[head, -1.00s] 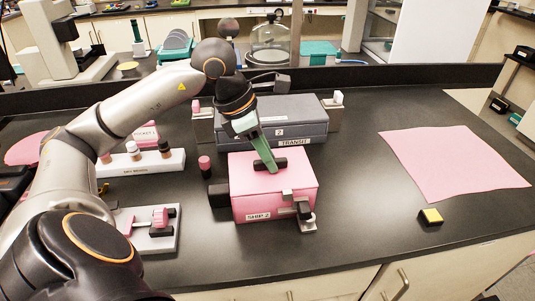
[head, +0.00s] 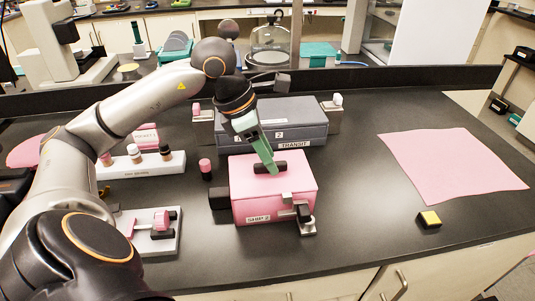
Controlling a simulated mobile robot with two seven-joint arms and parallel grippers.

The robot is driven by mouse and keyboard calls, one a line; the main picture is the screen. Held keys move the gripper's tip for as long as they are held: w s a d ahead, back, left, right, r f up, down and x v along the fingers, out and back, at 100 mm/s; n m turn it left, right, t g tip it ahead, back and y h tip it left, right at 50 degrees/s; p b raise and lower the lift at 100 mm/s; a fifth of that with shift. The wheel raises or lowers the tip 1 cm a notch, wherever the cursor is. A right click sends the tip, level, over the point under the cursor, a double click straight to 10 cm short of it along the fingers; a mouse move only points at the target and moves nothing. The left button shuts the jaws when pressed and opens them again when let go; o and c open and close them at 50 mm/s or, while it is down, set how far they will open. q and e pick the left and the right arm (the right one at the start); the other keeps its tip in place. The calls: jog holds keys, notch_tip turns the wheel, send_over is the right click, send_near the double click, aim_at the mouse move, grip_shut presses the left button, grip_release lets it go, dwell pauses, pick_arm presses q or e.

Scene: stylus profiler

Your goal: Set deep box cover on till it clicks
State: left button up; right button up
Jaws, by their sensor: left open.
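A pink box (head: 272,207) with a pink cover (head: 295,173) on top stands at the front middle of the bench in the head view. Its front label is too small to read surely. The cover has a black handle (head: 285,167). My left gripper (head: 272,170), with green fingers, points down at the handle and is open; its fingertips are at the handle, and contact is hard to judge. A metal latch (head: 303,213) sits at the box's front right corner and a black block (head: 219,198) at its left side. Whether the cover is fully seated cannot be told. My right gripper is not in view.
A grey case marked TRANSIT (head: 300,130) stands close behind the box. A white rack with small bottles (head: 150,165) and a white fixture (head: 160,240) lie to the left. A pink cloth (head: 455,163) and a yellow-black block (head: 429,219) lie to the right, with clear bench between.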

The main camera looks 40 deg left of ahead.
pick_arm(q)
notch_tip(320, 180, up, 3)
jog(key=shift+r+p, duration=0.2)
jog(key=shift+p, duration=0.9)
jog(key=shift+r+p, duration=0.4)
notch_tip(320, 180, up, 2)
jog(key=shift+p, duration=0.85)
jog(key=shift+f, duration=0.1)
jog(key=p+v, duration=0.2)
jog(key=v, duration=1)
jog(key=shift+r, duration=0.25)
